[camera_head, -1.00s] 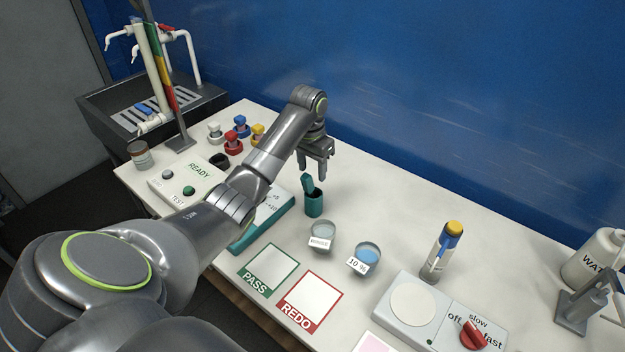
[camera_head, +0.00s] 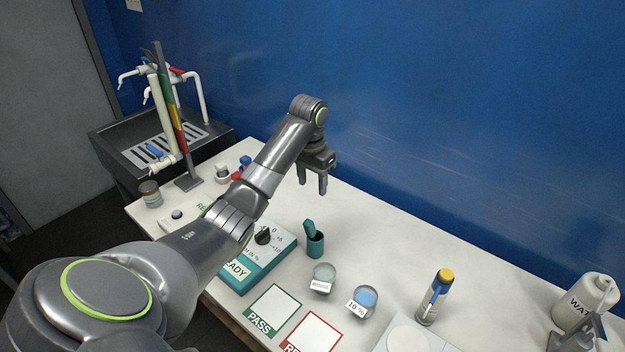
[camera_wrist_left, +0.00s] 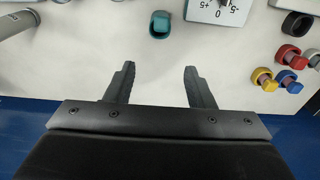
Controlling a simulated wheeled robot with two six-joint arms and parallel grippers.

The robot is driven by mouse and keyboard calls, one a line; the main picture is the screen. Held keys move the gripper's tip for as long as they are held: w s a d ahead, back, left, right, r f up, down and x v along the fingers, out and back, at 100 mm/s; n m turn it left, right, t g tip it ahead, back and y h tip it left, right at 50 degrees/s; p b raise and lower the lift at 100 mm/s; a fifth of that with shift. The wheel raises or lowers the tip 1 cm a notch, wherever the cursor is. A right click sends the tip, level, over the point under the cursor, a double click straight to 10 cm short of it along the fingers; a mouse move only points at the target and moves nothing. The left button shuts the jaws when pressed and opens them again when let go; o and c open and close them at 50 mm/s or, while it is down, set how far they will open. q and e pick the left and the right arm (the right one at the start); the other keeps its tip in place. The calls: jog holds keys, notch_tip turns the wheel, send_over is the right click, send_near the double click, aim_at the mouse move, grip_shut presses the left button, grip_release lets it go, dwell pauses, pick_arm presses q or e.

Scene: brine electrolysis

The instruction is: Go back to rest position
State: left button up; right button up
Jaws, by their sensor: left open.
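My left gripper (camera_head: 313,186) hangs open and empty above the back of the table, fingers pointing down. In the left wrist view its two fingers (camera_wrist_left: 157,88) are apart with only bare table between them. The teal cup (camera_head: 315,245) with a teal piece standing in it is on the table in front of and below the gripper, apart from it. The cup also shows in the left wrist view (camera_wrist_left: 160,26). My right gripper is not in view.
A teal meter box (camera_head: 258,272) is partly behind my left arm. Two labelled dishes, of which one is blue (camera_head: 364,299), PASS (camera_head: 273,309) and REDO (camera_head: 314,335) cards and a yellow-capped bottle (camera_head: 434,297) stand forward. A sink (camera_head: 115,150) and a blue wall (camera_head: 450,100) lie behind.

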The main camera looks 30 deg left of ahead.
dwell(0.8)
pick_arm(q)
jog(key=s+d+f+t, duration=0.1)
jog(key=s+d+f, duration=0.2)
jog(key=s+f, duration=0.55)
jog(key=s+d+f, duration=0.2)
jog(key=s+f, duration=0.6)
jog(key=s, duration=0.1)
jog(key=s+d+r+n+t+y, duration=0.1)
jog(key=s+d, duration=0.1)
jog(key=s, duration=0.8)
jog(key=s+d+r+t+y, duration=0.1)
jog(key=s+r, duration=0.1)
jog(key=s, duration=0.7)
notch_tip(320, 180, down, 33)
jog(key=s+a+g+b, duration=0.1)
jog(key=a+b, duration=0.1)
jog(key=b, duration=0.5)
jog(key=s+d+f+b, duration=0.1)
jog(key=s+f+b, duration=0.2)
jog(key=s+f, duration=0.4)
jog(key=s+f+g+h+b, duration=0.1)
jog(key=s+f+b, duration=0.2)
jog(key=s+f, duration=0.4)
notch_tip(320, 180, down, 7)
jog(key=shift+s+d+r, duration=0.2)
jog(key=shift+s+d, duration=0.15)
